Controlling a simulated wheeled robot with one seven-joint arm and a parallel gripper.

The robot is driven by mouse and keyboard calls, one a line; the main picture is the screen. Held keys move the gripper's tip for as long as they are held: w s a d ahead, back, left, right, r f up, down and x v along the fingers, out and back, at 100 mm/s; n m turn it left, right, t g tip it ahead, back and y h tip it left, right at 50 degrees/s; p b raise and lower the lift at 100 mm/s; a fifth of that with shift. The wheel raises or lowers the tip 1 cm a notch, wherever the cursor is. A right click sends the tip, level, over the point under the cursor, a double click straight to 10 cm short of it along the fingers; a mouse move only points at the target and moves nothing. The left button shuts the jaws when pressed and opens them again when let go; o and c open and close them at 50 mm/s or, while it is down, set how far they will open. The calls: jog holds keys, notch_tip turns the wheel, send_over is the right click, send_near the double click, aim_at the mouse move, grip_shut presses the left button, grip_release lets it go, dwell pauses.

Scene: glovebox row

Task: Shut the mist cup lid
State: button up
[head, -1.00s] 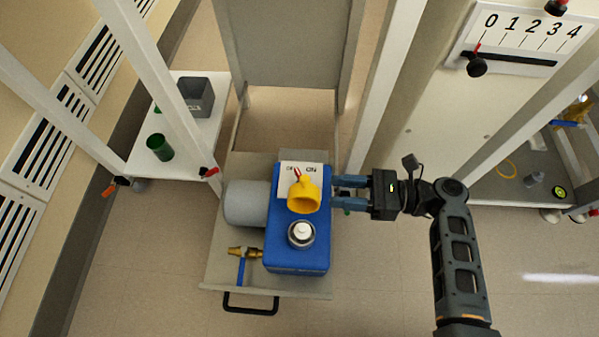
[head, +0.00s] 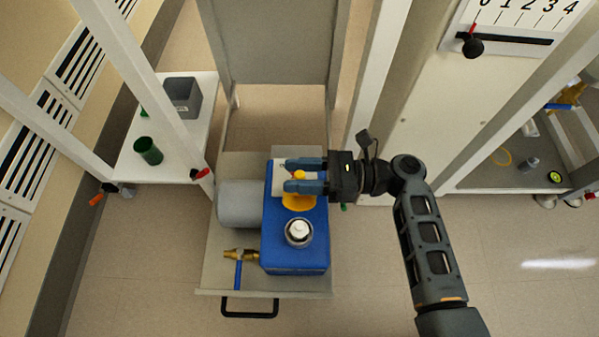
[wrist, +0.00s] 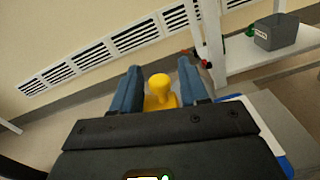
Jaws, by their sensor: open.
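The yellow piece, which I take to be the mist cup lid (head: 298,202), is on top of the blue box (head: 285,235), behind the silver-and-white capped part (head: 299,232). My gripper (head: 288,176) reaches in from the right above the box, its two blue fingers open and partly covering the lid. In the wrist view the lid's rounded yellow knob (wrist: 159,84) shows between the open fingers (wrist: 158,68), with a gap visible on each side. The lower part of the lid is hidden there by the gripper body. I cannot tell how far open the lid is.
A grey cylinder (head: 238,204) adjoins the box's left side, with a brass valve with blue handle (head: 239,257) in front of it. White posts stand on both sides. A shelf at left holds a grey bin (head: 183,97) and a green cup (head: 148,151).

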jog(key=shift+c, duration=0.4)
grip_shut()
